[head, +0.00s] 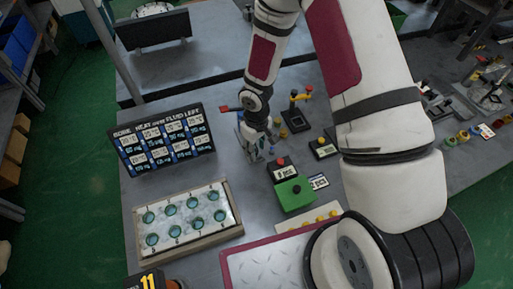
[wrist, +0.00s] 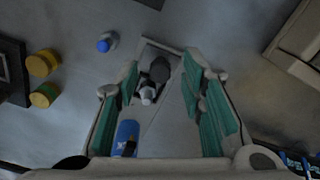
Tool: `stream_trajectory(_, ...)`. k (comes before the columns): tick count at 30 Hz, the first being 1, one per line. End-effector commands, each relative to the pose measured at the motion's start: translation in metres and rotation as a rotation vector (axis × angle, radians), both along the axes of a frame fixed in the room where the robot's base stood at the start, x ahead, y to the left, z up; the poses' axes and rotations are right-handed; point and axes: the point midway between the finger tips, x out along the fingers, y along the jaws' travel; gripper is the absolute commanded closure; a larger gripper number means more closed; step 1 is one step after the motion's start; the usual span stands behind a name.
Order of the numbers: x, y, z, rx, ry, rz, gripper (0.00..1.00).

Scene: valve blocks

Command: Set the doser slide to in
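My gripper (head: 257,150) hangs over the middle of the bench, behind the red-button box. In the wrist view my gripper (wrist: 161,78) is open, its two teal-padded fingers apart. Between and just beyond the fingertips lies a grey plate (wrist: 175,46) with a dark round knob (wrist: 159,69) and a small pale piece (wrist: 147,95). A blue cylinder (wrist: 127,137) shows nearer, beside the left finger. I cannot tell for certain whether the plate with the knob is the doser slide. No finger clearly touches the knob. The arm and gripper hide this spot in the head view.
A green block (head: 294,193) and a red-button box (head: 283,170) stand in front of my gripper. A black stand with yellow and red knobs (head: 295,121) is behind right. A sign board (head: 162,134) and a tray of round wells (head: 188,220) are left.

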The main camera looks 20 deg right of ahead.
Motion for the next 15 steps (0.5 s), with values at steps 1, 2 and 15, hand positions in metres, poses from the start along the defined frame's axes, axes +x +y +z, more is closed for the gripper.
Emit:
stream_trajectory(1,-0.0004,0.0003,-0.0020,0.000,0.000,0.001,0.64)
stream_trajectory(2,-0.0004,0.0003,-0.0028,0.000,0.000,0.001,0.64)
stream_trajectory(15,-0.0002,0.0001,-0.0036,0.000,0.001,0.001,1.00)
